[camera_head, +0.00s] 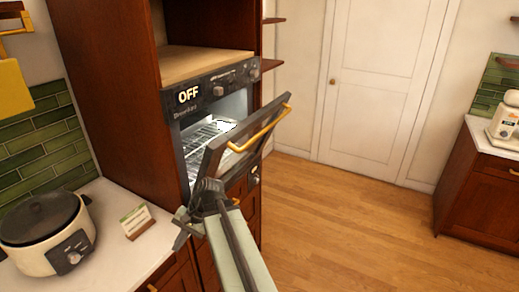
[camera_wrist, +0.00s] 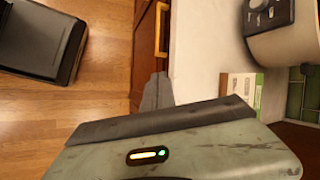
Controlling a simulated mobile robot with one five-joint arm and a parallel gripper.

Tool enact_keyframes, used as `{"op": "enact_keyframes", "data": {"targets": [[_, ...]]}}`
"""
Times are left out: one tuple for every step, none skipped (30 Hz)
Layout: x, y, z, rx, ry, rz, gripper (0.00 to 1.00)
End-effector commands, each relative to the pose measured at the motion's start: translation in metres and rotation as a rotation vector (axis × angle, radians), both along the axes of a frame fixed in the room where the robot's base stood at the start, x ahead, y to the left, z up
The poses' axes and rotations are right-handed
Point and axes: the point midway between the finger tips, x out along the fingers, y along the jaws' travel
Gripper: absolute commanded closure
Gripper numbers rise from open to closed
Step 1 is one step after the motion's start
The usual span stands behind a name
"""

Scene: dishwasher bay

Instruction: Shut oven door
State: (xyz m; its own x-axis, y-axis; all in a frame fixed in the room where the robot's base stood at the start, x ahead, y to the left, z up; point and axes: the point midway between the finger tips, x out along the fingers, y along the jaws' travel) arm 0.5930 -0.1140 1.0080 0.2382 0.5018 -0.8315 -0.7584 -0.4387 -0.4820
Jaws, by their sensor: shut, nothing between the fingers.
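The oven (camera_head: 218,88) is built into the tall wooden cabinet, with "OFF" lit on its panel. Its dark-framed door (camera_head: 212,158) stands partly open, tilted outward from its lower edge, with a brass handle (camera_head: 262,129) along its top. A wire rack (camera_head: 205,138) shows inside. My gripper (camera_head: 182,228) is shut and empty in front of the door's near lower corner, by the counter edge; whether it touches the door cannot be told.
A white counter (camera_head: 100,262) at left holds a cooker (camera_head: 45,232) and a small card (camera_head: 136,222). Wooden floor (camera_head: 340,225) is clear to the right of the oven. A white room door (camera_head: 378,85) is behind, and another counter (camera_head: 480,190) is at far right.

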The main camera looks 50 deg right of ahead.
Motion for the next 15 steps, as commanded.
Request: {"op": "enact_keyframes", "data": {"targets": [[0.001,-0.037,0.010,0.122,-0.002,-0.172,1.00],[0.000,-0.056,0.020,0.206,-0.004,-0.273,1.00],[-0.002,-0.084,0.034,0.322,-0.008,-0.404,1.00],[-0.005,-0.106,0.046,0.412,-0.014,-0.496,1.00],[-0.009,-0.129,0.059,0.502,-0.020,-0.585,1.00],[-0.018,-0.161,0.077,0.627,-0.032,-0.696,1.00],[-0.027,-0.186,0.091,0.721,-0.043,-0.772,1.00],[-0.037,-0.210,0.105,0.815,-0.056,-0.840,1.00],[-0.054,-0.241,0.124,0.937,-0.073,-0.918,1.00],[-0.067,-0.263,0.137,1.026,-0.087,-0.966,1.00],[-0.081,-0.284,0.150,1.109,-0.102,-1.008,1.00],[-0.101,-0.308,0.166,1.211,-0.121,-1.050,1.00],[-0.115,-0.324,0.176,1.279,-0.137,-1.073,1.00],[-0.128,-0.338,0.186,1.341,-0.148,-1.091,1.00],[-0.144,-0.352,0.197,1.411,-0.164,-1.107,1.00]]}}
